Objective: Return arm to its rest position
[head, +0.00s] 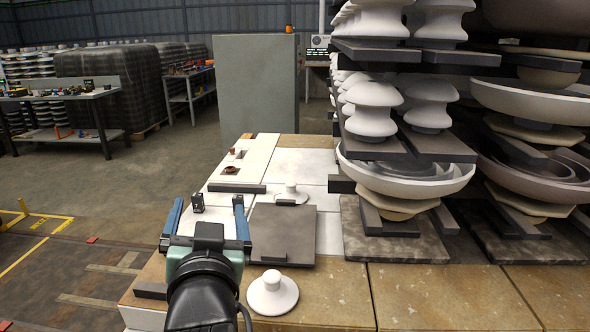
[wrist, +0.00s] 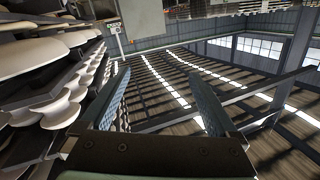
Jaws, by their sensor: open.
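My gripper (head: 206,215) is open and empty, in the lower left of the head view, with its two blue fingers spread apart and pointing away from me. It is above the near left part of the tiled table (head: 228,172). In the wrist view my gripper (wrist: 165,105) also shows open, with nothing between its fingers. The wrist view looks upward past the insulator stacks to the hall's roof. A white insulator (head: 272,293) stands on the table to the right of my arm. Another small white insulator (head: 291,193) stands further back.
A dark square plate (head: 283,235) lies right of my gripper. Tall insulator stacks (head: 405,172) fill the right side, and show at the left of the wrist view (wrist: 50,100). A grey cabinet (head: 256,85) stands behind the table. The floor at left (head: 100,185) is mostly clear.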

